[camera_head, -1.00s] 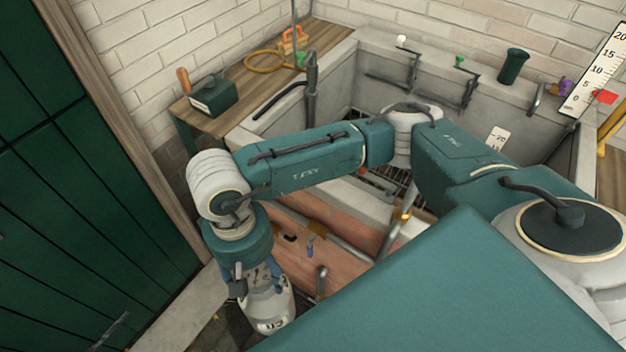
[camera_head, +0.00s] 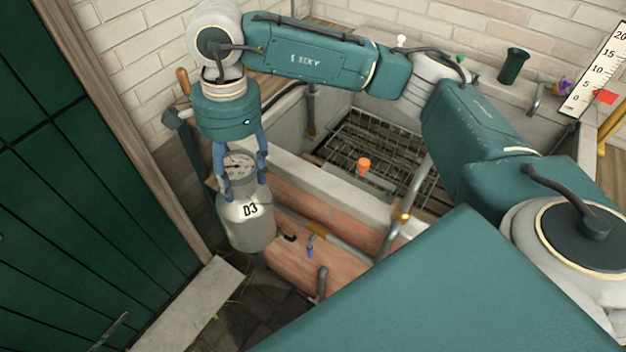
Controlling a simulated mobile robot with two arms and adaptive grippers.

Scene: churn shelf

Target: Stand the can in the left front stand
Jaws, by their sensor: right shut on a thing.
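My right gripper (camera_head: 240,190) comes in from the right on a long green arm and is shut on the can (camera_head: 246,225), with its blue fingers at the can's neck. The can is grey metal, marked D3, with a round dial on top. It hangs nearly upright, in front of the trough's brick front at the left. Inside the trough, a wire rack (camera_head: 385,145) shows beyond a pale ledge, with an orange-topped piece (camera_head: 363,165) standing near its front. I cannot tell which part is the left front stand. My left gripper is not in view.
A brick front (camera_head: 320,215) with pipes and a pale ledge (camera_head: 345,200) stand right of the can. A green door (camera_head: 80,200) is at the left. A dark green cup (camera_head: 513,65) and a height scale (camera_head: 597,70) are at the back right.

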